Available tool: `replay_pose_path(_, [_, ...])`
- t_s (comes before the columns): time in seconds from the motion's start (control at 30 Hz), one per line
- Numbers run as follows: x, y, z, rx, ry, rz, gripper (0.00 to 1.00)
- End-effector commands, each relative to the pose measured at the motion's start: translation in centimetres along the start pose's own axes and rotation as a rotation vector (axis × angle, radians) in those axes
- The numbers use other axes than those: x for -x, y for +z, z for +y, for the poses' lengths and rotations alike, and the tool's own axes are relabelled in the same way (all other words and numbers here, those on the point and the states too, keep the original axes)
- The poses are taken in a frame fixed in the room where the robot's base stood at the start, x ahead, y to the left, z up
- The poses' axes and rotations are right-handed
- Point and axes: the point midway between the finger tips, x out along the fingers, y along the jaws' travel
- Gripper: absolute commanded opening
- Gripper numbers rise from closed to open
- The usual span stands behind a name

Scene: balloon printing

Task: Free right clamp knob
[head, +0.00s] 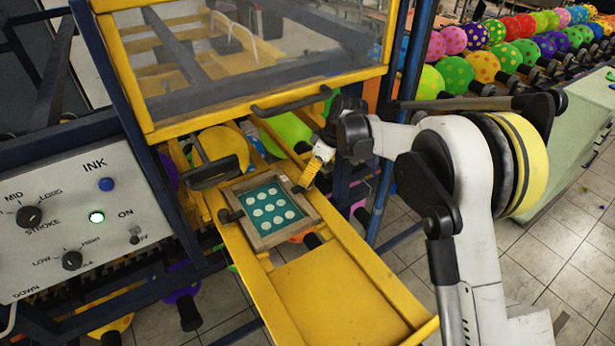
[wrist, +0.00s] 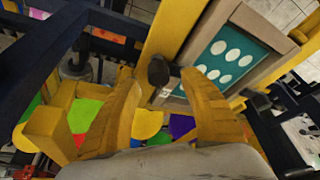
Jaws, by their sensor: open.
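The print screen, a teal panel with white dots in a wooden frame (head: 250,232), lies on the yellow machine bed; its frame also shows in the wrist view (wrist: 222,30). A dark right clamp knob (head: 298,189) sits at the frame's right edge, partly hidden by my gripper. In the wrist view a dark round knob (wrist: 158,71) on a short stem shows beside the frame, between my fingertips. My gripper (head: 306,181) is open with its yellow fingers spread; I cannot tell whether they touch the knob. The left clamp knob (head: 229,215) is at the frame's left edge.
A black handle (head: 213,172) stands just behind the screen. A yellow guard frame (head: 270,90) and blue posts (head: 395,120) rise behind and beside it. The ink control panel (head: 75,215) is at left. The front yellow tray (head: 335,290) is clear.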

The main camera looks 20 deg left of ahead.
Motion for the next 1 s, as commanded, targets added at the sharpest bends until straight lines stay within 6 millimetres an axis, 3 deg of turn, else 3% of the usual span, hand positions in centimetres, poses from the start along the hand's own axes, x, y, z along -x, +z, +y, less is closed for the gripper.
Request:
replay_pose_path(0.2, [-2.2, 0.1, 0.0, 0.0, 0.001, 0.0, 0.52])
replay_pose_path(0.53, [-2.4, 0.1, 0.0, 0.0, 0.001, 0.0, 0.5])
replay_pose_path(0.7, [-2.4, 0.1, 0.0, 0.0, 0.001, 0.0, 0.0])
replay_pose_path(1.0, [-2.5, 0.1, 0.0, -0.004, 0.002, 0.0, 0.0])
